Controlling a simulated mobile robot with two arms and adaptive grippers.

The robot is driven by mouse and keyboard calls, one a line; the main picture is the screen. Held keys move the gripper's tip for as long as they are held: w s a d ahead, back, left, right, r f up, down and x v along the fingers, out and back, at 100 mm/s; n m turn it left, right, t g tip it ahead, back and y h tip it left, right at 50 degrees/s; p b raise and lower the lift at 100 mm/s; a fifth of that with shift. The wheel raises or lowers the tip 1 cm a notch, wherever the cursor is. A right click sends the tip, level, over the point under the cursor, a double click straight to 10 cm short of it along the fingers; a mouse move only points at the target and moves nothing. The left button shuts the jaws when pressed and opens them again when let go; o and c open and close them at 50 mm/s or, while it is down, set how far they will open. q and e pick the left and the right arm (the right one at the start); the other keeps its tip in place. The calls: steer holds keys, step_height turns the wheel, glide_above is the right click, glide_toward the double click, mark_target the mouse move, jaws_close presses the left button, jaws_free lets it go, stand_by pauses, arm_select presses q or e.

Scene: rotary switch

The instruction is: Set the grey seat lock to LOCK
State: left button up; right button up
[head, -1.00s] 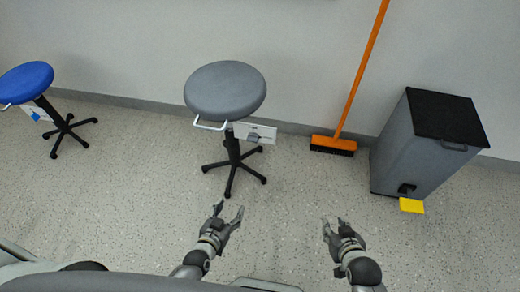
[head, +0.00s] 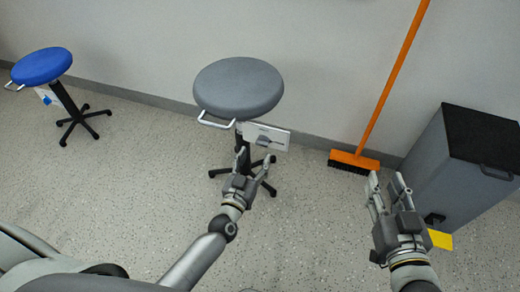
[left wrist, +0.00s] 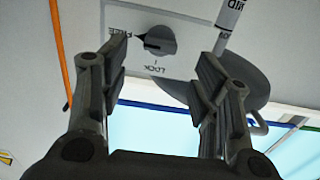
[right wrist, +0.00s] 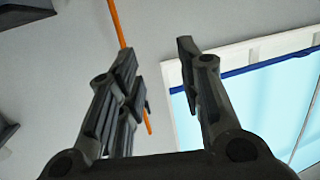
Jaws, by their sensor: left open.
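The grey stool (head: 238,88) stands upright against the wall in the head view. Its white lock plate (head: 278,136) with a grey rotary knob (head: 266,141) hangs below the seat on the right. In the left wrist view the knob (left wrist: 157,40) has its dark pointer towards the FREE label (left wrist: 117,36); the LOCK label (left wrist: 161,68) lies to one side. My left gripper (head: 254,160) is open in front of the plate, its fingers on either side of the knob in its wrist view, apart from it. My right gripper (head: 385,183) is open and empty at the right.
A blue stool (head: 42,66) stands at the far left. An orange broom (head: 388,85) leans on the wall right of the grey stool. The floor between is clear.

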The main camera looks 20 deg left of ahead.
mark_target(261, 145)
arm_select(q)
steer(key=w+b, duration=0.1)
steer(key=w, duration=0.3)
steer(key=shift+w+f, duration=0.1)
steer(key=shift+w, duration=0.55)
arm_select(e)
step_height(261, 145, up, 6)
steer(key=a+t+y, duration=0.1)
steer(key=t, duration=0.2)
steer(key=shift+w+t, duration=0.2)
steer(key=shift+t, duration=0.1)
arm_select(q)
steer(key=shift+d, duration=0.1)
steer(key=shift+c, duration=0.5)
steer(key=c, duration=0.9)
